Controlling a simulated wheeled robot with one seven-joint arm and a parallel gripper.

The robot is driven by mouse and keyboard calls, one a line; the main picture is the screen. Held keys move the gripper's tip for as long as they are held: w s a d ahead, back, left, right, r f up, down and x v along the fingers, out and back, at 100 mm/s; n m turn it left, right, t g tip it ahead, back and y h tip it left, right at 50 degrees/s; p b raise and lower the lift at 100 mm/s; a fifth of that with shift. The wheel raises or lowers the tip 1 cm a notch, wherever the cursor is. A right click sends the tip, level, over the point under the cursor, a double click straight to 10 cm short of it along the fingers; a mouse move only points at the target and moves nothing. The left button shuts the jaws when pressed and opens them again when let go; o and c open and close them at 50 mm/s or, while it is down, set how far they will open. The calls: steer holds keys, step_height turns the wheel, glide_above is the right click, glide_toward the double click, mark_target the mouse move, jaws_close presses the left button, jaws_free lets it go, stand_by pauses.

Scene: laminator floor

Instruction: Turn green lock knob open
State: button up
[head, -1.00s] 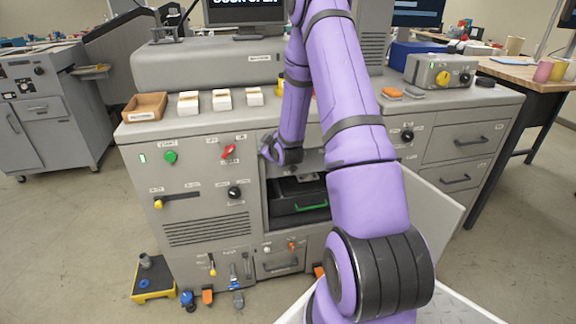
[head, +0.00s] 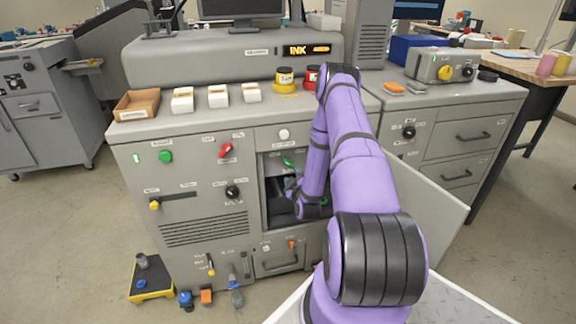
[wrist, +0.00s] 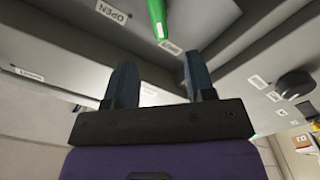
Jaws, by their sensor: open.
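The green lock knob (head: 288,163) is a bright green lever at the top of the open compartment in the grey machine's front. In the wrist view the green knob (wrist: 157,18) hangs beyond the fingertips, with an "OPEN" label (wrist: 112,12) to its left and another small label by its tip. My gripper (wrist: 160,65) is open and empty, its two dark fingers pointing toward the knob and apart from it. In the head view my wrist is low in the compartment opening, below the knob, and the fingers are hard to make out.
The compartment (head: 264,200) has side walls and a ceiling close around my gripper. An open door panel (head: 425,205) stands to the right of my arm. A red knob (head: 225,150) and a black knob (head: 233,192) are on the front panel left of the opening.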

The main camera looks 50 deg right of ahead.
mark_target(288, 163)
steer(key=x, duration=0.9)
steer(key=shift+a, duration=0.1)
steer(key=c, duration=0.9)
